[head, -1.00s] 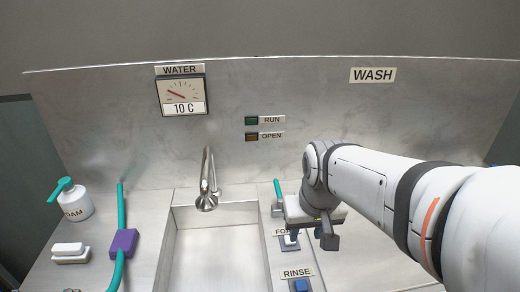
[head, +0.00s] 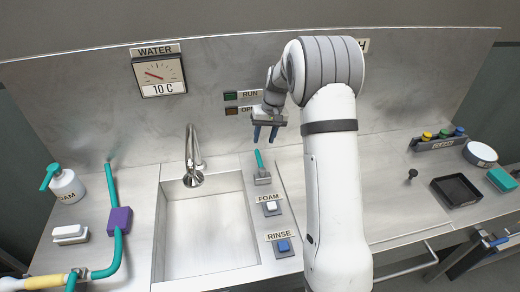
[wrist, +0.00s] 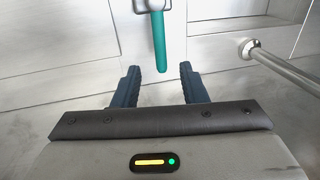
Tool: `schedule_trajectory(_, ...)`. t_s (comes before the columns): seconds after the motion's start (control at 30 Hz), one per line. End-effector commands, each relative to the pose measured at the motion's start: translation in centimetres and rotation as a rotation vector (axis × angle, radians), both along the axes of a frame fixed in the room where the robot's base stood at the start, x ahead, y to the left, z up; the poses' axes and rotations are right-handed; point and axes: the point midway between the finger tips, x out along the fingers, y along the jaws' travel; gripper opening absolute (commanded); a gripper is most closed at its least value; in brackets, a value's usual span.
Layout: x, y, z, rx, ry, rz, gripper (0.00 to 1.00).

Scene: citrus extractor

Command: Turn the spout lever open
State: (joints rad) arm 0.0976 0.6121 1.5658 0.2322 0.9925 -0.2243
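The spout lever (head: 259,160) is a short teal handle on a grey base, standing on the counter to the right of the sink. In the wrist view the teal lever (wrist: 159,45) hangs from the top edge, between and beyond my fingers. My gripper (head: 265,134) is open and empty, with its two dark blue fingers pointing down above the lever. In the wrist view the gripper (wrist: 159,85) shows a clear gap between its fingers, and the lever's tip ends near their tips.
The faucet (head: 193,165) curves over the sink (head: 205,240) at the left. The FOAM button (head: 271,206) and RINSE button (head: 283,246) lie in front of the lever. The back wall stands close behind my gripper. A black tray (head: 457,190) lies at the right.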

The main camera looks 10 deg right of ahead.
Motion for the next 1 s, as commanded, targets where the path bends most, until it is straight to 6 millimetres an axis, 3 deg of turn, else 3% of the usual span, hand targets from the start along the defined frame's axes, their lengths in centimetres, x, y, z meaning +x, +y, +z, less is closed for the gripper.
schedule_trajectory(0.53, 0.2, 1.4, -7.0, 0.002, 0.004, 0.002, 0.39)
schedule_trajectory(0.9, 0.2, 1.6, -7.9, 0.002, 0.002, 0.002, 0.39)
schedule_trajectory(1.0, 0.2, 1.6, -7.9, 0.002, 0.002, 0.002, 0.32)
